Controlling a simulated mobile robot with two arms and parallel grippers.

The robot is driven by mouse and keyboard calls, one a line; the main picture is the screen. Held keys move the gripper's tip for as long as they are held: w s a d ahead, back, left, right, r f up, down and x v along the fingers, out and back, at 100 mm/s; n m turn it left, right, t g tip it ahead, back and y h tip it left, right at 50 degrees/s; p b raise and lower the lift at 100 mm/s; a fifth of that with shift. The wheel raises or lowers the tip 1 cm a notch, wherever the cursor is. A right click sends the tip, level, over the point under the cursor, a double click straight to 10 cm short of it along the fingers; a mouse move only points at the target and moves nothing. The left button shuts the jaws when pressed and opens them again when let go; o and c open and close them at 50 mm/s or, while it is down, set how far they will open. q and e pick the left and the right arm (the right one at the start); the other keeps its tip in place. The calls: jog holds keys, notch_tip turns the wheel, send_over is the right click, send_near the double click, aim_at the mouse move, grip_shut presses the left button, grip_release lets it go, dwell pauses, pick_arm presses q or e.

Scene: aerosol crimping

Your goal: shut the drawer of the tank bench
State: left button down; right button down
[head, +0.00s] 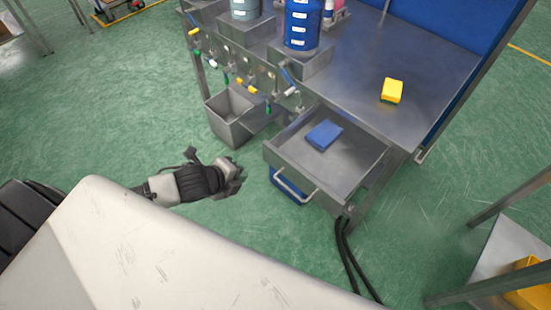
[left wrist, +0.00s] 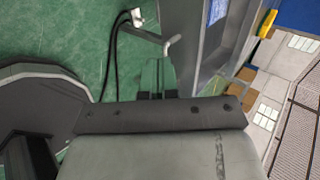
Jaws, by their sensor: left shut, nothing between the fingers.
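The tank bench (head: 420,65) is a steel table, and its drawer (head: 345,165) stands pulled out at the front. A blue block (head: 323,134) lies inside the drawer. The drawer's bar handle (head: 293,188) is on its front face. My left gripper (head: 238,176) is shut and empty, left of the drawer front and apart from the handle in the head view. In the left wrist view, the shut fingers (left wrist: 157,80) show beyond the wrist, close to the handle (left wrist: 173,44) in the picture; contact cannot be told. My right gripper is not in view.
A yellow block (head: 391,91) lies on the bench top. Blue tanks (head: 302,25) stand at its back left, above valves. A grey bin (head: 235,116) stands on the floor left of the drawer. Black hoses (head: 345,255) run down beside the bench leg. Green floor left of the bin is clear.

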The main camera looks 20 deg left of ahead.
pick_arm(q)
send_near(275, 162)
jog(key=x, duration=0.6)
jog(key=shift+s+a+f, duration=0.1)
jog(key=shift+s+f, duration=0.1)
jog(key=shift+f, duration=0.05)
jog(key=shift+w, duration=0.4)
